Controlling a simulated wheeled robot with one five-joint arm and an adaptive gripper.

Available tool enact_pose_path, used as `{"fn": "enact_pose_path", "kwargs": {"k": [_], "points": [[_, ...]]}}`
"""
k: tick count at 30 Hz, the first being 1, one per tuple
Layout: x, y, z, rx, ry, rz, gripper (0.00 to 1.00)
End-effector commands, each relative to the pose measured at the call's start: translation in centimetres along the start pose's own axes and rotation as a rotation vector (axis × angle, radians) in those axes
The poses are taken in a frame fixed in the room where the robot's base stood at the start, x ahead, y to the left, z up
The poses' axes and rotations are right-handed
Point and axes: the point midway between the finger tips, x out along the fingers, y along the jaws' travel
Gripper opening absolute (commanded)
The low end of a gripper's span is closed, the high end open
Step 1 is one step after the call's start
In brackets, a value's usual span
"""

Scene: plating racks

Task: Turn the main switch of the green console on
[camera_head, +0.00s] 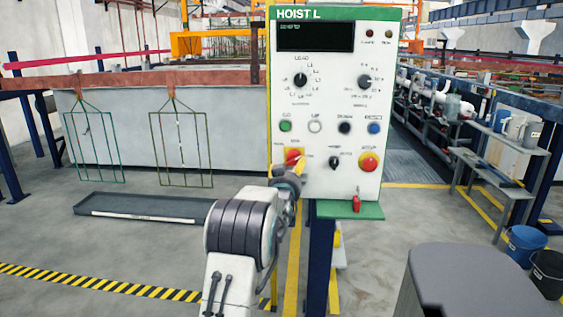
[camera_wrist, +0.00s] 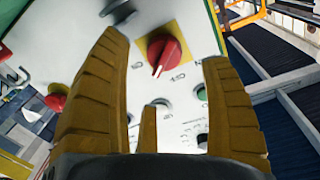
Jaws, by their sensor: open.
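The green-and-white console headed "HOIST L" (camera_head: 312,210) stands upright on a dark blue post. Its main switch, a red rotary knob on a yellow plate (camera_head: 292,156), is at the lower left of the panel. In the wrist view the red knob (camera_wrist: 168,56) has a white mark, which points down and slightly left in that rotated picture. My gripper (camera_head: 298,172) is in front of the knob. In the wrist view its yellow fingers (camera_wrist: 163,50) are open, one on each side of the knob. I cannot tell whether they touch it.
A red mushroom button (camera_head: 369,162) and a small black selector (camera_head: 336,161) sit to the right on the panel. Lamps and push buttons (camera_head: 315,126) are above. A grey block (camera_head: 470,275) stands at front right.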

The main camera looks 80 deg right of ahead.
Motion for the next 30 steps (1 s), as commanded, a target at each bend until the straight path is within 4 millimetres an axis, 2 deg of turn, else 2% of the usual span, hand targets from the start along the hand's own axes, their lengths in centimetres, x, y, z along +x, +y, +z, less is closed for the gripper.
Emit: {"fn": "enact_pose_path", "kwargs": {"k": [6,14,30], "points": [[0.0,-0.1,-0.5,-0.203,0.021,-0.003,0.73],[0.4,-0.1,-0.6,-0.307,0.024,-0.002,0.73],[5.2,-0.2,-0.7,-0.307,0.024,-0.002,0.73]]}}
